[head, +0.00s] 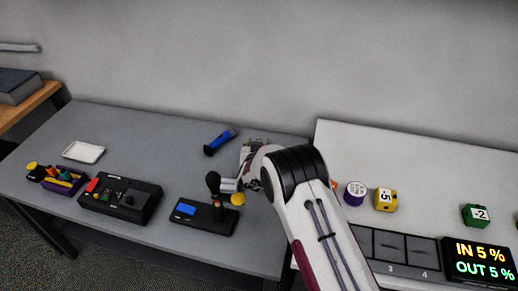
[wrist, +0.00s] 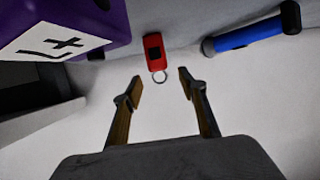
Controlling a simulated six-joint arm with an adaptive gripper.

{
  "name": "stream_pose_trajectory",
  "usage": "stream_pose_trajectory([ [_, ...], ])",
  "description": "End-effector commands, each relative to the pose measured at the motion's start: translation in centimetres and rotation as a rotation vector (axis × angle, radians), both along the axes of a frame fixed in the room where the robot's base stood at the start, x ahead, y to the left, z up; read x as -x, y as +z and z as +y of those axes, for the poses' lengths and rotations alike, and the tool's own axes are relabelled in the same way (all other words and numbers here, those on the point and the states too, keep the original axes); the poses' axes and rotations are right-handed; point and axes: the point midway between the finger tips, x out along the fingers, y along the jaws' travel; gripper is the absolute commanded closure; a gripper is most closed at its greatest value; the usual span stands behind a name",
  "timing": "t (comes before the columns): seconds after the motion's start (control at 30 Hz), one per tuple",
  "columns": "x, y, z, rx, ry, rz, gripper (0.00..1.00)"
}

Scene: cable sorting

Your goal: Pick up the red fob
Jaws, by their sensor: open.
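The red fob (wrist: 154,48) lies on the pale surface in the wrist view, beyond my fingertips. It has a dark patch, and its metal ring (wrist: 160,77) points toward my gripper. My gripper (wrist: 161,82) is open, with one finger on each side of the ring in the picture and nothing held. I cannot tell its height above the fob. In the head view I cannot make out the fob or my fingertips; my arm covers part of the tables.
In the wrist view, a purple block (wrist: 110,22) with a white label is close at left, and a blue flashlight (wrist: 248,33) lies at upper right. In the head view, a yellow block (head: 386,200) and green block (head: 476,215) stand on the white table (head: 430,165).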

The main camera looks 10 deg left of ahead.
Motion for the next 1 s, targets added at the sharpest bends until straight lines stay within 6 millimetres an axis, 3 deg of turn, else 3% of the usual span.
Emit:
stream_pose_trajectory([
  [0.17,0.0,-2.1,0.0,0.002,0.002,0.001,0.58],
  [0.53,-2.2,-2.7,0.4,0.001,0.000,-0.001,0.58],
  [1.0,-2.7,-2.9,0.5,0.001,0.000,0.000,0.58],
])
